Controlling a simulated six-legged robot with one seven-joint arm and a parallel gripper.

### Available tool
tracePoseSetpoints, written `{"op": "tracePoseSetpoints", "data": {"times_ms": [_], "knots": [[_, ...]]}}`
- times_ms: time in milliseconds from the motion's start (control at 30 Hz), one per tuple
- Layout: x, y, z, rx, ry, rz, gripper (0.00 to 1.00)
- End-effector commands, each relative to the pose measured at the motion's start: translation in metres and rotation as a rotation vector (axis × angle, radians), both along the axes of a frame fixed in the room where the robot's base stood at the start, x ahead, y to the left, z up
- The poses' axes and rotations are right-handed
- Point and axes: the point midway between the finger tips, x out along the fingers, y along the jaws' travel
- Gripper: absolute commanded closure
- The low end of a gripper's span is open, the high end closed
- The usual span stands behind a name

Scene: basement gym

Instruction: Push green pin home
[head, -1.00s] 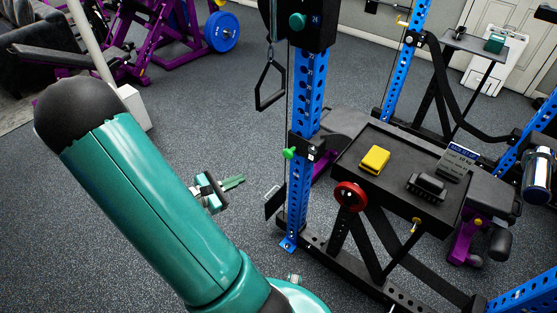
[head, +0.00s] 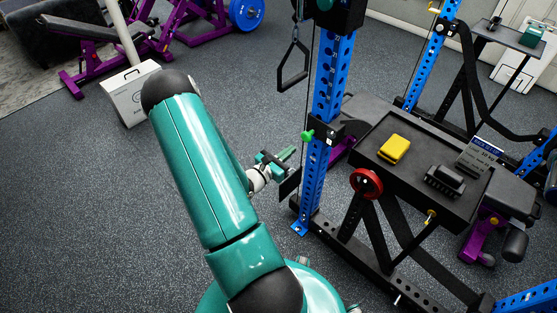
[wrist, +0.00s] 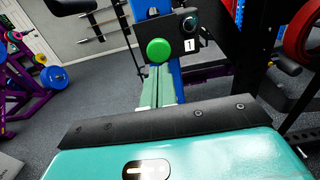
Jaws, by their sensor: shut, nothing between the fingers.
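The green pin (head: 307,136) has a round knob and sits on the side of a black bracket on the blue rack upright. In the wrist view the green pin (wrist: 159,50) is just beyond my fingertips, beside a black plate marked 1. My gripper (head: 287,154) is shut and empty, to the lower left of the pin in the head view. In the wrist view my gripper (wrist: 160,72) points at the knob. I cannot tell whether the fingertips touch it. The pin's shaft is hidden behind its knob.
The blue upright (head: 330,80) stands right behind the pin. A black tray (head: 375,165) holds a yellow block (head: 394,149) and a black block (head: 445,181). A handle (head: 293,66) hangs left of the upright.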

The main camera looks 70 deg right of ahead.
Motion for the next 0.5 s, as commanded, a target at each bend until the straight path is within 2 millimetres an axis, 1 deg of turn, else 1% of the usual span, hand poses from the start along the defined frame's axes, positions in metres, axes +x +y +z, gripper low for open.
{"op": "tracePoseSetpoints", "data": {"times_ms": [33, 200, 333, 500], "knots": [[-0.006, -0.01, 0.0, -0.001, -0.001, -0.004, 1.0], [-0.017, -0.036, 0.0, 0.0, -0.001, -0.003, 1.0], [-0.021, -0.048, 0.0, 0.0, -0.001, -0.001, 1.0], [-0.022, -0.052, 0.0, 0.001, 0.0, 0.0, 1.0]]}}
